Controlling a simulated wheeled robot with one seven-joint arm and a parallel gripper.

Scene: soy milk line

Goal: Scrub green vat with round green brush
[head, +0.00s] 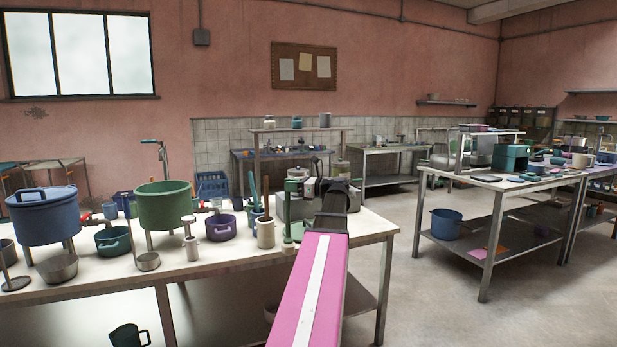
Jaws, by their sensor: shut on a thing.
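The green vat (165,205) stands on legs on the left part of the long white-topped table, its open rim facing up. My gripper (313,189) is at the end of my pink arm, over the right part of this table. Its dark wrist shows, but the fingers are small and partly lost against the grey machine behind.
A blue vat (44,215) stands left of the green one. Small pots, a purple pot (220,228), a cream mug (265,232) and a grey machine (293,203) crowd the table (225,258). Another loaded table (470,180) is at right. The floor between is clear.

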